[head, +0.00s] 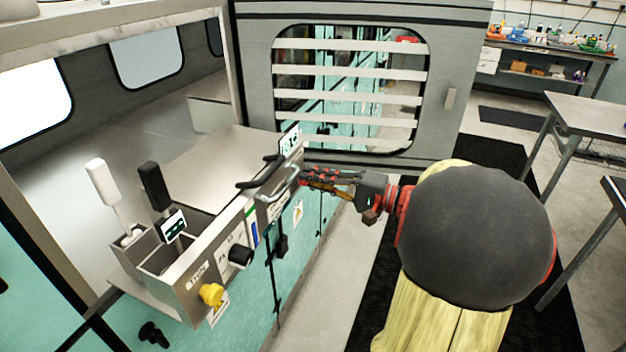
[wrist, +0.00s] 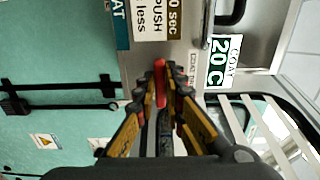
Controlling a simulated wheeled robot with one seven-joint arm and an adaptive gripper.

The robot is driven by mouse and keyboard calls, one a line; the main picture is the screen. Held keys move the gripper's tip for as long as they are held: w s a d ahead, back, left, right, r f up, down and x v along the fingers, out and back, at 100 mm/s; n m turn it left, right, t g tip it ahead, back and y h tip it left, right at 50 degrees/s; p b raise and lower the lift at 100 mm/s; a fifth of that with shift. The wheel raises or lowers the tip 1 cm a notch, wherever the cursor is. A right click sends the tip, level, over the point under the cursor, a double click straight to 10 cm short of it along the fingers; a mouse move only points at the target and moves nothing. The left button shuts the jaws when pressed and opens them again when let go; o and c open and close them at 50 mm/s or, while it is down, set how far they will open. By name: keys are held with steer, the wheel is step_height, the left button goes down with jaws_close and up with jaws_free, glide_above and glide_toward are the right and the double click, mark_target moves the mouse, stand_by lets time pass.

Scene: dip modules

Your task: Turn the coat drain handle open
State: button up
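The coat drain handle (wrist: 161,79) appears as a narrow red piece beside a small label on the metal panel in the wrist view. The label is only partly readable. My gripper (wrist: 162,84) has its fingers drawn close together with the red handle between the tips, so it looks shut on it. Exact contact is hard to see. In the head view my gripper (head: 304,176) reaches from the right to the far end of the panel (head: 205,268), and the red handle cannot be made out there.
A silver bar handle (head: 284,187) and black handles (head: 258,184) sit close left of my gripper. The "COAT 20 C" sign (wrist: 224,62) is near the fingers. A slatted window door (head: 455,60) stands behind. A yellow knob (head: 211,294) is at the panel's near end.

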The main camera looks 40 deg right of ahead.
steer(key=o, duration=0.4)
steer(key=shift+o, duration=0.2)
steer(key=v, duration=1.2)
stand_by(0.4)
